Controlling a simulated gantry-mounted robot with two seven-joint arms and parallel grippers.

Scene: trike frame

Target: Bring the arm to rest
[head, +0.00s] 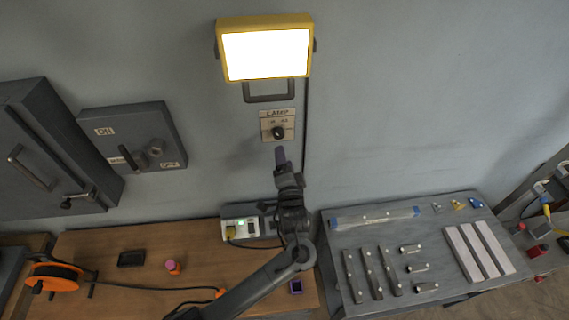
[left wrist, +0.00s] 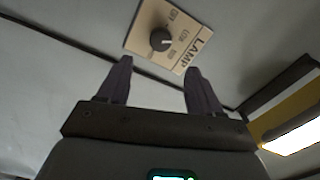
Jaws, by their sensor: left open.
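My left arm reaches up from the bottom of the head view, and its gripper (head: 281,153) is in front of the wall just below the lamp switch plate (head: 277,125). In the left wrist view the two dark purple fingers (left wrist: 155,82) are apart with nothing between them. The plate (left wrist: 185,28) and its round black knob (left wrist: 161,40) lie beyond the fingertips, and the gripper looks clear of the knob. The knob's pointer is hard to read. The lamp (head: 265,54) above the plate is lit bright white. My right gripper is not in view.
A wooden bench (head: 130,242) holds an orange cable reel (head: 55,277) and a power strip with a green light (head: 240,229). A grey table (head: 340,247) at right holds metal bars and tubes. A grey switch box (head: 130,135) hangs on the wall at left.

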